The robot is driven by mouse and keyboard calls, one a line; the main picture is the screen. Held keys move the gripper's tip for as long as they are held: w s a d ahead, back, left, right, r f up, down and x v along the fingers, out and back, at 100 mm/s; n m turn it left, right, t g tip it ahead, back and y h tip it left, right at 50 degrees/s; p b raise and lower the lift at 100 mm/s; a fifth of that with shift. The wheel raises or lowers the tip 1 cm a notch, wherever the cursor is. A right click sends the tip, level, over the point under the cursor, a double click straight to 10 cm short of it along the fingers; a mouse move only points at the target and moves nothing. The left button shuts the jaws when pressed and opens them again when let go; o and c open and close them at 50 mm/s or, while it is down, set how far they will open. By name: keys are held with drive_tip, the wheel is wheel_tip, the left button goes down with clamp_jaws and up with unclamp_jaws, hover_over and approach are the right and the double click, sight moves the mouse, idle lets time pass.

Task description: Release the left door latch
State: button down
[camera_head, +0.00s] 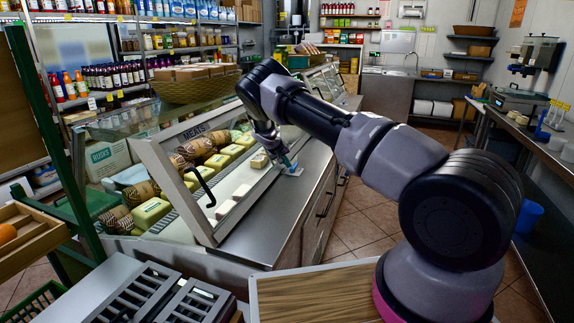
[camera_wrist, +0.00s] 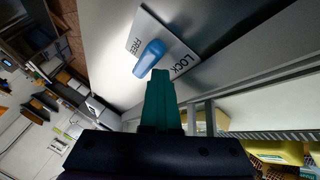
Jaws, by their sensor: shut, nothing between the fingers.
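The latch is a blue knob (camera_wrist: 150,58) on a white plate (camera_wrist: 172,36) marked FREE and LOCK in the wrist view. The knob lies between the two words; I cannot tell which setting it is at. In the head view the latch (camera_head: 289,162) is small, on the counter's metal top by the right end of the glass door (camera_head: 172,140). My gripper (camera_wrist: 160,74) is shut and empty, its teal fingertips right beside the knob on the LOCK side. I cannot tell whether they touch it. My gripper also shows in the head view (camera_head: 281,152), just above the latch.
The door has a black handle (camera_head: 205,188) and a slanted metal frame. Behind it are cheeses (camera_head: 152,213) in the display case. A wicker basket (camera_head: 196,88) stands on top of the case. The tiled aisle (camera_head: 362,215) to the right is clear.

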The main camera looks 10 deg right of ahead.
drive_tip(key=v, duration=1)
drive_tip(key=shift+r, duration=0.25)
drive_tip(key=shift+s, duration=0.1)
drive_tip(key=s+d+r+m+y, duration=0.15)
drive_tip(key=s+d+r, duration=0.25)
drive_tip(key=s+r, duration=0.4)
drive_tip(key=s+d+r+m+y, duration=0.1)
drive_tip(key=s+d+r+y, duration=0.3)
drive_tip(key=r, duration=0.7)
drive_tip(key=s+d+r+m, duration=0.2)
drive_tip(key=s+d+r, duration=0.1)
drive_tip(key=s+r, duration=0.85)
drive_tip(key=s, duration=0.6)
drive_tip(key=s+r+t+y, duration=0.1)
drive_tip(key=s+r, duration=0.1)
drive_tip(key=s, duration=0.8)
drive_tip(key=s+r+t+y, duration=0.1)
drive_tip(key=s+r, duration=0.2)
drive_tip(key=s, duration=0.7)
drive_tip(key=shift+a+r, duration=0.15)
drive_tip(key=shift+r, duration=0.2)
